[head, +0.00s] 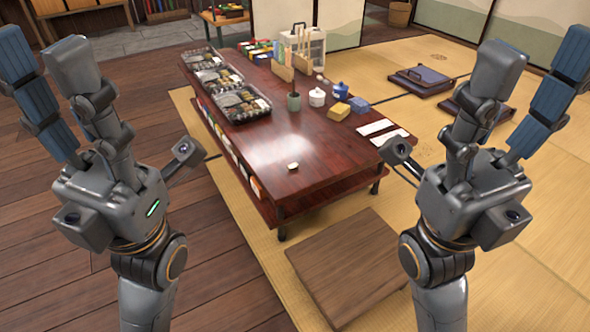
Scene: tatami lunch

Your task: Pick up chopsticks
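Two slim white strips, which look like paper-sleeved chopsticks, lie on the right edge of the low dark-red table: one strip (375,127) is farther back, the other strip (390,137) nearer. I cannot see bare sticks in them. A small dark green cup (293,102) near the table's middle has a thin dark upright thing in it, too small to identify. My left gripper (44,58) is raised at the left, fingers pointing up and apart, empty. My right gripper (540,62) is raised at the right, also open and empty. Both are well away from the table items.
The table (322,158) has a bare front part with a small pale block (293,166). Lidded food trays (241,105) line its left side. A white pot (317,97), blue pot (340,91) and yellow block (338,111) stand behind the strips. A wooden board (345,265) lies in front.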

